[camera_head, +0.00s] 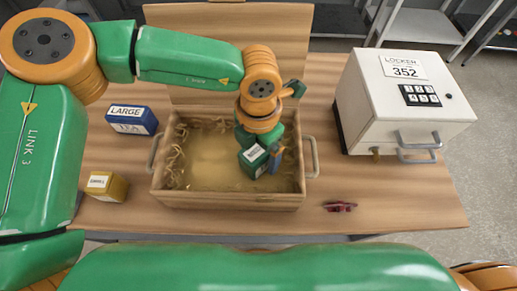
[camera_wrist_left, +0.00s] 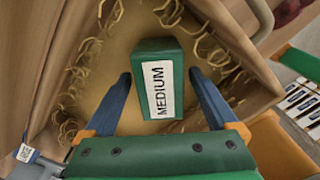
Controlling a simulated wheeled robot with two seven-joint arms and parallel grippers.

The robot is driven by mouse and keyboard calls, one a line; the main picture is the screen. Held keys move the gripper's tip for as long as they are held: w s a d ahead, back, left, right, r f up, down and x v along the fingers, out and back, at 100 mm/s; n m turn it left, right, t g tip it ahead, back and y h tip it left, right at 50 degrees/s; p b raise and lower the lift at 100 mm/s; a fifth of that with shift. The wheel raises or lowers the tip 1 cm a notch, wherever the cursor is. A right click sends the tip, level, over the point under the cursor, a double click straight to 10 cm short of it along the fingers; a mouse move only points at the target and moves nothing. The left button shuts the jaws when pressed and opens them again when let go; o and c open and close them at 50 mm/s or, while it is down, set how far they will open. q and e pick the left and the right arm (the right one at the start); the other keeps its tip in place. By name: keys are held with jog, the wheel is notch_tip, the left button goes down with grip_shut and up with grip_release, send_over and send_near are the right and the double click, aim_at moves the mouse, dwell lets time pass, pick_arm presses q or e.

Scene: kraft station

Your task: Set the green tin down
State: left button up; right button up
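The green tin (camera_head: 252,160), labelled MEDIUM in the left wrist view (camera_wrist_left: 158,88), is inside the open wooden crate (camera_head: 230,201), right of its middle. My left gripper (camera_head: 264,160) reaches down into the crate from above. My right gripper is not in view.
A blue LARGE tin (camera_head: 132,121) and a yellow tin (camera_head: 105,186) stand left of the crate. A white locker (camera_head: 400,105) stands at the right. A small dark red item (camera_head: 340,207) lies in front of it. Curly packing strands line the crate, whose floor is partly bare.

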aim_at(258, 149)
pick_arm(q)
jog(key=shift+r+p, duration=0.35)
jog(key=shift+r, duration=0.05)
notch_tip(258, 149, up, 12)
jog(key=b, duration=0.1)
jog(key=shift+f+b, duration=0.2)
jog(key=shift+b, duration=0.2)
